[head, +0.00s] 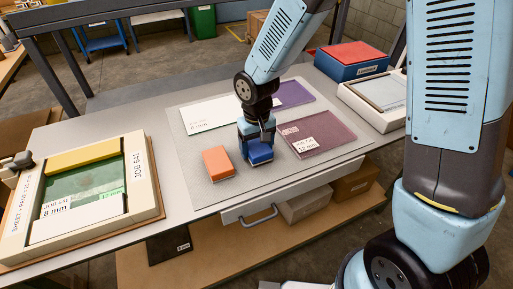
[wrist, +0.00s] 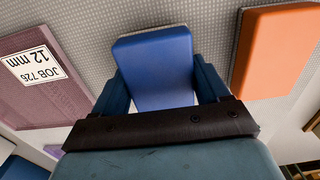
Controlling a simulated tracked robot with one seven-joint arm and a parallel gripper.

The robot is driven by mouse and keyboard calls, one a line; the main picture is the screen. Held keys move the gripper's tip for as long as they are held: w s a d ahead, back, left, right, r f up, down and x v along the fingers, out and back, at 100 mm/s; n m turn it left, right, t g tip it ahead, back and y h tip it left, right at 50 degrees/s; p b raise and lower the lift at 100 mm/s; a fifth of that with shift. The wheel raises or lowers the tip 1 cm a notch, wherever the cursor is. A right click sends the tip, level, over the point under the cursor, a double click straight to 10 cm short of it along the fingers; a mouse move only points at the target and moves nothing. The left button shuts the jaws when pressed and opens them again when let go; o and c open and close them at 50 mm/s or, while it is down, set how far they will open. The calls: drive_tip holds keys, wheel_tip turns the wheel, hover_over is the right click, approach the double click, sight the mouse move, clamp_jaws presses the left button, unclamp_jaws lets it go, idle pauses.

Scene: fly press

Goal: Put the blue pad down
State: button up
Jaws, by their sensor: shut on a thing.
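The blue pad (head: 258,152) is between the fingers of my gripper (head: 257,134) in the head view, over the grey mat (head: 200,188). In the wrist view the blue pad (wrist: 155,65) fills the space between the two fingers of my gripper (wrist: 157,88), which is shut on it. The pad is at or very close to the mat; I cannot tell whether it touches. An orange block (head: 218,163) lies just left of it in the head view and shows at the right in the wrist view (wrist: 275,50).
A purple sheet labelled 12 mm (head: 325,130) lies right of the pad. A white sheet (head: 205,115) and a violet sheet (head: 292,94) lie behind. A framed tray (head: 150,180) stands left, a blue-red box (head: 350,68) and a pale tray (head: 368,112) right. The mat's front is clear.

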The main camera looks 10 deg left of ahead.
sight(257, 144)
drive_tip(key=shift+f, duration=0.4)
drive_tip(key=shift+s+d+f, duration=0.1)
drive_tip(key=shift+s+f, duration=0.05)
drive_tip(key=shift+f, duration=0.25)
drive_tip(key=o, duration=1)
drive_tip(key=shift+o, duration=0.5)
drive_tip(key=shift+r, duration=0.5)
wheel_tip(257, 144, up, 12)
drive_tip(key=shift+f, duration=0.1)
